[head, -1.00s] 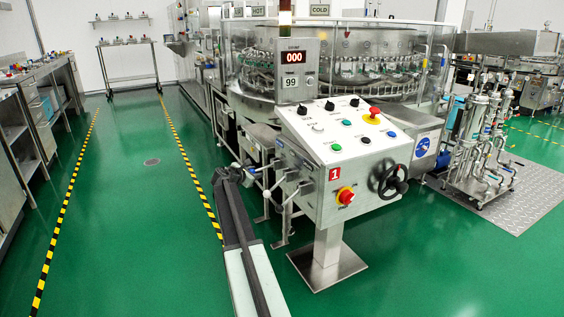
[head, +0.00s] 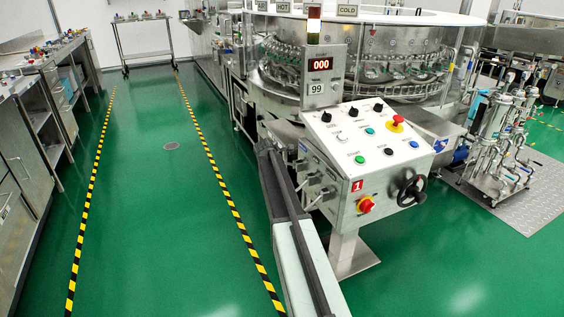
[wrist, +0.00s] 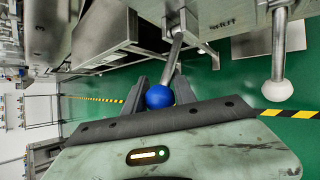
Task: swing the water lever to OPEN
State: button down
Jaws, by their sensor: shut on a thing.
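A lever with a blue ball knob (wrist: 160,96) shows in the wrist view. Its metal rod runs up from the knob to a bracket on the machine. My gripper (wrist: 158,90) has one dark jaw on each side of the knob and is shut on it. A second lever with a white ball knob (wrist: 278,89) hangs to the right, apart from my gripper. In the head view, my arm reaches to the left side of the control panel (head: 375,137); the blue knob is hidden there. I cannot make out an OPEN mark.
The panel carries a black handwheel (head: 411,190) and a red stop knob (head: 366,205). The round washer (head: 360,60) stands behind. A bench (head: 40,110) lines the left side. Green floor between the striped lines (head: 238,222) is clear.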

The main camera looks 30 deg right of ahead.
jog(key=shift+d+r, duration=0.1)
jog(key=shift+r, duration=0.25)
dwell(0.3)
jog(key=c, duration=1.2)
grip_release()
jog(key=shift+c, duration=0.2)
jog(key=shift+o, duration=1)
jog(key=shift+s+r, duration=0.15)
jog(key=shift+r, duration=0.1)
jog(key=shift+f, duration=0.1)
jog(key=p+v, duration=0.5)
jog(key=v, duration=0.3)
jog(key=shift+p, duration=0.35)
